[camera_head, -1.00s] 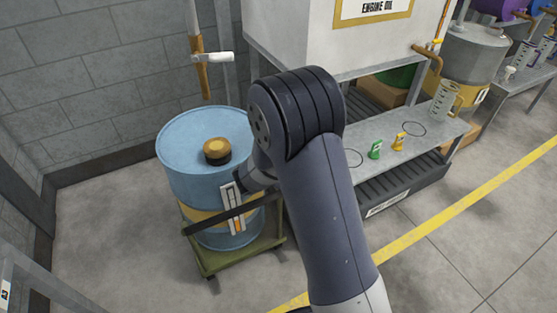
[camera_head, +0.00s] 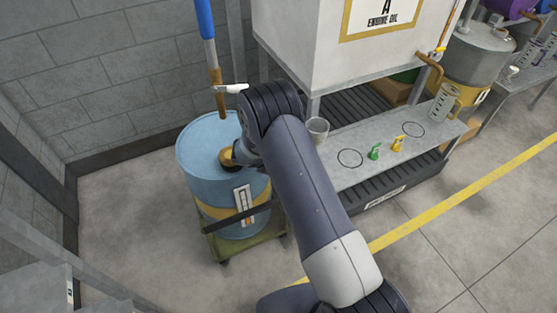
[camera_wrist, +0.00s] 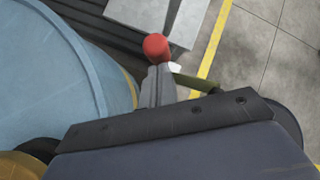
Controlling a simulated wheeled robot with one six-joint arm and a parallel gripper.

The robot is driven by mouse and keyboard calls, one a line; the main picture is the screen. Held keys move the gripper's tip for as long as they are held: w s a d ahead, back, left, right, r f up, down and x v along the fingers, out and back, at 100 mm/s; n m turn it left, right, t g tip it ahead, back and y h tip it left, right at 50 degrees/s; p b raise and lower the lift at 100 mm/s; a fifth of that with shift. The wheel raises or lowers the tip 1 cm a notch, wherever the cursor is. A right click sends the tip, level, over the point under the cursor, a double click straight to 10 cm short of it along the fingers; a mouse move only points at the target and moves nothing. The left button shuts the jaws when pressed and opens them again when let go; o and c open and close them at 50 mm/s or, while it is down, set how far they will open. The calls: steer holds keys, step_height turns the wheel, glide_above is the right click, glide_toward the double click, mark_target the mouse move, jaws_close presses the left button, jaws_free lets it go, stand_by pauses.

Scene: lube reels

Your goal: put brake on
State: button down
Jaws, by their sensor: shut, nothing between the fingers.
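The blue drum (camera_head: 212,165) stands on a green dolly (camera_head: 245,250) by the wall. In the wrist view the drum (camera_wrist: 50,75) fills the left side. A red rounded knob (camera_wrist: 156,46), which looks like the brake lever's end, shows right at the tips of my gripper (camera_wrist: 158,74). My gripper is shut with nothing between its fingers. I cannot tell whether the fingertips touch the knob. The rest of the lever is hidden behind the fingers. A bit of the green dolly frame (camera_wrist: 195,83) shows just right of them. In the head view my arm hides the gripper and knob.
The engine oil tank (camera_head: 310,50) stands above a grey bench (camera_head: 340,178) to the right of the drum. The bench holds a clear cup (camera_head: 317,129), green and yellow spouts, and a measuring jug (camera_head: 444,103). Floor is clear left of the dolly and beyond the yellow line.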

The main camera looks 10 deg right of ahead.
steer(key=shift+w+a, duration=0.1)
steer(key=shift+w, duration=0.25)
steer(key=shift+r+p, duration=0.45)
steer(key=shift+r, duration=0.25)
steer(key=p+v, duration=0.4)
steer(key=v, duration=0.6)
steer(key=shift+w+p, duration=0.25)
steer(key=shift+p, duration=0.15)
